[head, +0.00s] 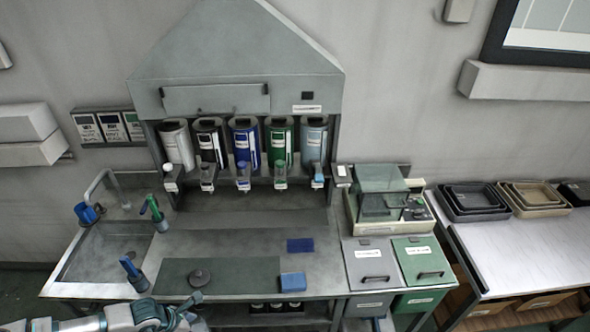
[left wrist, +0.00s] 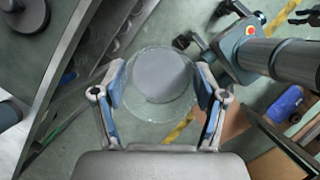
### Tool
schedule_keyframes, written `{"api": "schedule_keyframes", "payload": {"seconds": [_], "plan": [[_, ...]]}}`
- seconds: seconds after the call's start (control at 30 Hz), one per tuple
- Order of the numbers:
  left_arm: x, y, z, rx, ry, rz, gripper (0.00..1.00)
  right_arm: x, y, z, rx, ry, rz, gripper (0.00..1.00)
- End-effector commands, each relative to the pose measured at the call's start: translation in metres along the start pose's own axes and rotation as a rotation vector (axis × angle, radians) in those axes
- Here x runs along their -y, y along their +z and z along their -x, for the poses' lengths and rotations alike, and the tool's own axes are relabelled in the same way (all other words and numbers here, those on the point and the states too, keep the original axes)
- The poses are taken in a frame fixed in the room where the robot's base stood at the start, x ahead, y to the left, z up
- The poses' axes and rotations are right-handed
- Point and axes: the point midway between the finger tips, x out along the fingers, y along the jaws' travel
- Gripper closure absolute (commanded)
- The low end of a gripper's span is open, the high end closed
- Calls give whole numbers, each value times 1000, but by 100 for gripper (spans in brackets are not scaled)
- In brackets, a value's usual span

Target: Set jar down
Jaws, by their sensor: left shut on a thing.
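My left gripper (left wrist: 160,92) is shut on a round clear glass jar (left wrist: 160,72) in the left wrist view. Its blue-padded fingers press on opposite sides. The jar shows a grey disc of contents or base inside its clear rim. Behind it is floor, just off the counter edge. In the head view my left gripper (head: 158,314) is at the bottom edge, in front of the counter (head: 230,242); I cannot make out the jar there. A dark round lid with a knob (head: 199,277) lies on the dark green mat (head: 240,271).
A blue block (head: 293,282) sits at the mat's right end, a flat blue piece (head: 300,245) behind it. Several dispensers (head: 245,145) line the back. A sink (head: 105,250) is left, a balance box (head: 385,205) right. The mat is clear between lid and block.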

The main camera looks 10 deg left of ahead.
Motion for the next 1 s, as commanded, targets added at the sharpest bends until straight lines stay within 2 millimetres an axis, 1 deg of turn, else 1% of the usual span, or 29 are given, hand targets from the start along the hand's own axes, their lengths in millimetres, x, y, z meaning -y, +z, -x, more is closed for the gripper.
{"api": "schedule_keyframes", "payload": {"seconds": [0.1,0.17,0.27,0.37,0.47,0.57,0.6,0.67,0.7,0.8,0.9,1.0], "plan": [[-13,6,-14,7,-41,-96,83,0,2,-1,2,0,0,60],[-19,11,-22,8,-73,-172,83,0,3,-2,4,0,0,60],[-24,23,-38,10,-141,-334,83,0,4,-2,6,0,0,60],[-26,43,-52,12,-226,-542,83,0,5,-4,7,0,0,60],[-23,70,-63,13,-330,-801,83,0,5,-5,7,0,0,60],[-15,106,-67,10,-452,-1105,83,0,5,-6,7,0,0,60],[-12,120,-66,7,-503,-1229,83,0,5,-6,7,0,0,60],[-6,142,-62,4,-577,-1413,83,0,5,-7,7,0,0,60],[-3,156,-58,2,-626,-1530,83,0,6,-8,7,0,0,60],[5,187,-43,-4,-736,-1795,83,0,6,-8,7,0,-1,60],[12,210,-28,-5,-825,-2003,83,0,5,-9,7,0,0,60],[15,224,-16,-5,-884,-2142,83,0,5,-10,6,0,0,60]]}}
